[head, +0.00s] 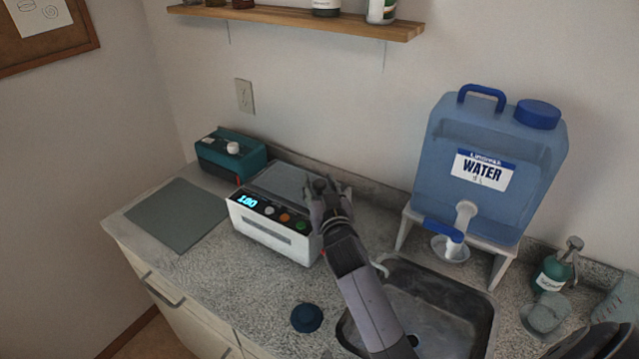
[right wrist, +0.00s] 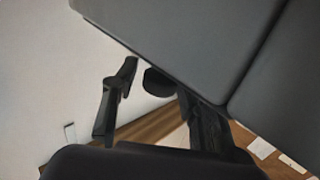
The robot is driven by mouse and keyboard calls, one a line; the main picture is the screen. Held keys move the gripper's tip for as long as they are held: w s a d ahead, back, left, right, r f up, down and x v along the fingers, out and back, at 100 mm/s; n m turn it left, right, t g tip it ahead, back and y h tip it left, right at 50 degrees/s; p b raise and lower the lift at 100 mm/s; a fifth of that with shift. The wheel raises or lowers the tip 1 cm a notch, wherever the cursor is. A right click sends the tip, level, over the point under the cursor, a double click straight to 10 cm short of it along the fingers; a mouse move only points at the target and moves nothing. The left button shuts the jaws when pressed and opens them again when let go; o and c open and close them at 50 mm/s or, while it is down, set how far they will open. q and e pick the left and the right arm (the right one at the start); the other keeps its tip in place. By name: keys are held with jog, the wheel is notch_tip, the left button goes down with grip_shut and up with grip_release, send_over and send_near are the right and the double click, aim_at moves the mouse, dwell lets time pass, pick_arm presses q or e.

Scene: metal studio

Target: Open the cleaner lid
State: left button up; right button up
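The cleaner (head: 275,237) is a white box with a lit display and several coloured buttons on its front. It stands on the counter left of the sink. Its grey lid (head: 275,180) looks shut in the head view. My right gripper (head: 325,186) is at the right side of the lid, and its arm hides part of the cleaner's right side. In the right wrist view my right gripper's fingers (right wrist: 160,100) are apart, with a dark round knob-like piece (right wrist: 160,82) between them below a large grey panel. I cannot tell whether they touch it. My left gripper is not in view.
A sink (head: 425,300) lies right of the cleaner. A blue water container (head: 490,150) stands on a white stand behind it. A teal device (head: 225,158) and a grey mat (head: 178,215) are to the left. A dark blue round object (head: 306,317) lies in front. A shelf (head: 300,20) hangs above.

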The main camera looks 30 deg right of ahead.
grip_shut()
dwell(0.6)
